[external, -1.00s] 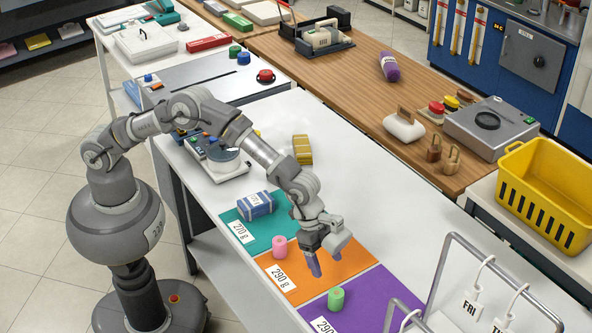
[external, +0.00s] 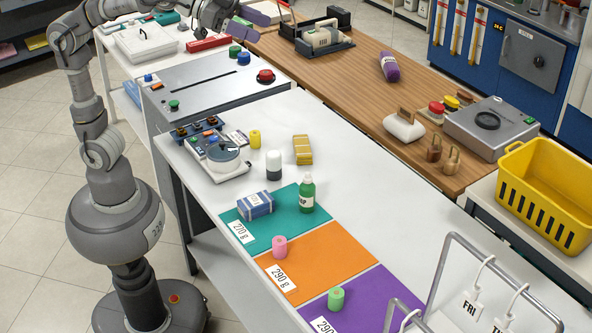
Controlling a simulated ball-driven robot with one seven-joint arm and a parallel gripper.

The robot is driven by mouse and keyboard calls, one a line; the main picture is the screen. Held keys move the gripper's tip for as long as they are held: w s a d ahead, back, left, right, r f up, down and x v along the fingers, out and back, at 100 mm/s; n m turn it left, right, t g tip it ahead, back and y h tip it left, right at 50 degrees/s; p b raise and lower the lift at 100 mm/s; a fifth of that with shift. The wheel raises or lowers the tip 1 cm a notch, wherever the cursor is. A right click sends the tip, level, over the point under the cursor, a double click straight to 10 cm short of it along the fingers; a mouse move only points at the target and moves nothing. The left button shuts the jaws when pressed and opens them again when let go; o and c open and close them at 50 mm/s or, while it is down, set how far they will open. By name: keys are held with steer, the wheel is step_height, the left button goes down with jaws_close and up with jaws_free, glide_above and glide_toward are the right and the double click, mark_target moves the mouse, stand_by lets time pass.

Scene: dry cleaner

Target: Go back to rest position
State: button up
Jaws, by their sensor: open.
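My gripper (external: 254,16) is at the top of the external view, over the far end of the tables. Its jaws are open and I see nothing held between them. My arm is raised high above my base and bends to the right at the top edge, partly cut off by the frame. The gripper is well away from the coloured mats on the white table.
On the teal mat (external: 276,237) are a blue bundle (external: 255,205) and a green bottle (external: 307,193). A pink roll (external: 280,247) stands by the orange mat (external: 325,262), a green roll (external: 336,299) on the purple mat (external: 385,290). A yellow basket (external: 545,195) stands right.

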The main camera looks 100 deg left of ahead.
steer(key=s+a+r+n+t, duration=0.1)
steer(key=s+a+r, duration=0.1)
steer(key=s+r, duration=0.3)
steer(key=shift+s+r+t, duration=0.3)
steer(key=shift+s, duration=0.75)
steer(key=shift+o, duration=0.3)
